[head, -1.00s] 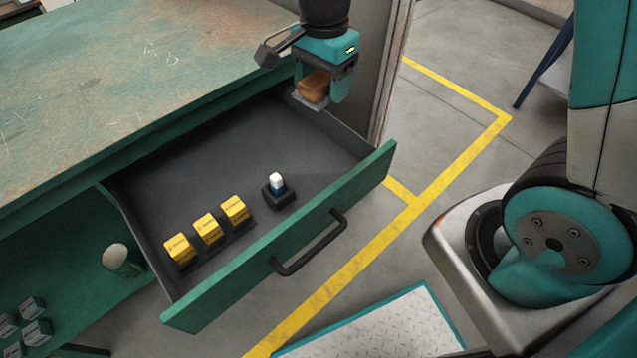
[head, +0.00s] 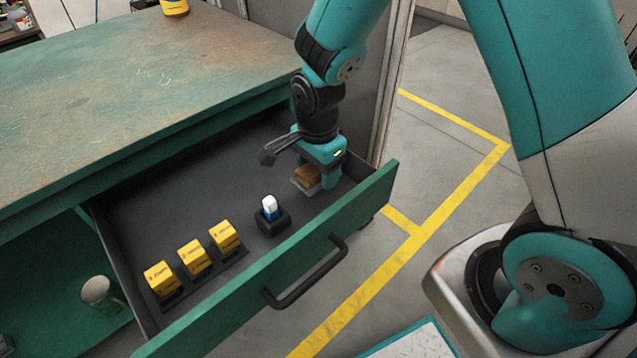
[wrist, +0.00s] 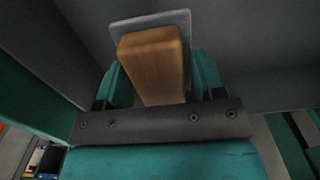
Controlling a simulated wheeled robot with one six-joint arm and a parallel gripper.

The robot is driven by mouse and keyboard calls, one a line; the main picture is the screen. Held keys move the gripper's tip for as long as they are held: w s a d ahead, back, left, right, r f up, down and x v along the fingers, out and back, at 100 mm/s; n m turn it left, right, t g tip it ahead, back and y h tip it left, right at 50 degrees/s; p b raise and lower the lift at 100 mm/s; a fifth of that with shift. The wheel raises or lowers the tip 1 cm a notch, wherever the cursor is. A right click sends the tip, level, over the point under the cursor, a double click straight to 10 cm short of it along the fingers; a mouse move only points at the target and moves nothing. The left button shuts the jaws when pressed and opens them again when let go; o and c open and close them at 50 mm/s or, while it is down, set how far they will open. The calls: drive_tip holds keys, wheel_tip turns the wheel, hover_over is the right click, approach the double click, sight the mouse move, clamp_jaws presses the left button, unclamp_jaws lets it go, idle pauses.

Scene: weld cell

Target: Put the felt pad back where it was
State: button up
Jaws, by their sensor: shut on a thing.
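My gripper (head: 318,181) is shut on the felt pad (head: 306,175), a brown wooden block with a thin grey square face. In the wrist view the pad's wooden block (wrist: 155,62) sits between the two teal fingers, with the grey face (wrist: 150,20) at its far end. The gripper points down inside the right end of the open drawer (head: 160,215). The grey face is low, close to the drawer floor; I cannot tell whether it touches.
A white and blue item (head: 269,208) stands in a dark holder left of my gripper. Several yellow boxes (head: 194,256) stand in a row farther left. The drawer's green front (head: 290,265) is close by. The drawer floor behind the boxes is clear.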

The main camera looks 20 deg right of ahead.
sight(318, 183)
drive_tip(key=shift+f+b, duration=0.45)
drive_tip(key=shift+f, duration=1.45)
drive_tip(key=shift+f, duration=0.15)
drive_tip(key=o, duration=1)
drive_tip(key=shift+o, duration=0.2)
